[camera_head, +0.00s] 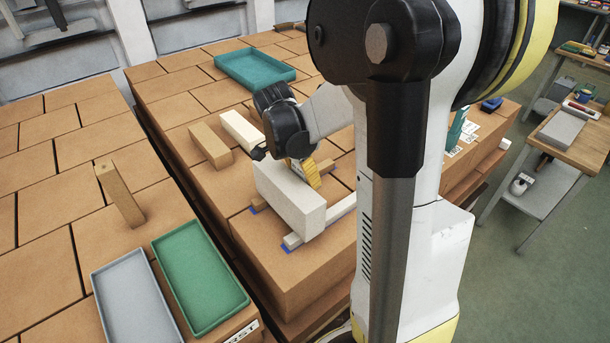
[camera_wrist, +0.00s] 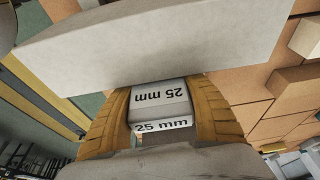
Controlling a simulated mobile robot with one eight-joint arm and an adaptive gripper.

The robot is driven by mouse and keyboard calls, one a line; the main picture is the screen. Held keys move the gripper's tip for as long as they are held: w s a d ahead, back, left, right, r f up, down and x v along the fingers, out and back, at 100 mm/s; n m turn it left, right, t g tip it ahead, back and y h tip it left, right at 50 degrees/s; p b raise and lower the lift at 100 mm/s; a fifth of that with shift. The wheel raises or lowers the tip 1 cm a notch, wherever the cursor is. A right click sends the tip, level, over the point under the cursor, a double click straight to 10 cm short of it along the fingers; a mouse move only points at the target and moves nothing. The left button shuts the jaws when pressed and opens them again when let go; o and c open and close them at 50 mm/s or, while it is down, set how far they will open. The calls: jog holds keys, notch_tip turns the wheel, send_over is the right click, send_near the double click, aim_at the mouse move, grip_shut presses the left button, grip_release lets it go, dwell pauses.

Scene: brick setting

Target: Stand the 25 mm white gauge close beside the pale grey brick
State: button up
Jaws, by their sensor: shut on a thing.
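The white gauge (camera_wrist: 160,95), marked "25 mm" on two faces, sits between the two yellow fingers of my gripper (camera_wrist: 165,108) in the wrist view. My gripper (camera_head: 305,172) is shut on it. The large pale grey brick (camera_head: 288,203) stands on the brick stack in the head view, right beside my gripper's fingers. It also fills the top of the wrist view (camera_wrist: 150,48), just beyond the gauge. The gauge is mostly hidden behind the brick and fingers in the head view. I cannot tell whether gauge and brick touch, or whether the gauge meets the surface.
A pale bar (camera_head: 320,222) and blue marks (camera_head: 286,250) lie by the brick's base. A tan brick (camera_head: 211,146) and a cream brick (camera_head: 241,130) lie behind.

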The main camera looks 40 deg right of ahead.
jog(key=shift+f+b, duration=0.4)
jog(key=shift+f, duration=0.1)
jog(key=o, duration=1.4)
